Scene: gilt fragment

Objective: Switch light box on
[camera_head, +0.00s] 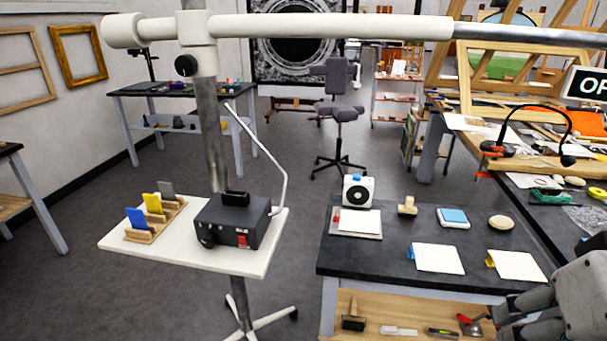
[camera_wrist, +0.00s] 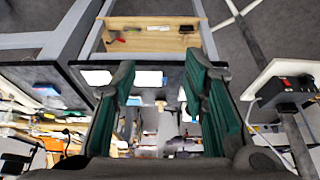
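A black box (camera_head: 232,222) with a red switch (camera_head: 242,240) on its front stands on a white stand table (camera_head: 185,252); I take it to be the light box. A pale cable rises from its right side. Whether the switch is on or off is too small to tell. The box also shows at the right edge of the wrist view (camera_wrist: 284,92). My gripper (camera_wrist: 160,72) is open and empty, its green-lined fingers well apart. In the head view my gripper (camera_head: 535,312) is at the lower right, far from the box.
A dark worktable (camera_head: 390,262) stands right of the stand, holding white cards, a small white device (camera_head: 358,190) and a stamp-like tool (camera_head: 407,206). Colored cards sit in a wooden holder (camera_head: 150,228) beside the box. A thick pole and white crossbar (camera_head: 330,26) rise behind the box.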

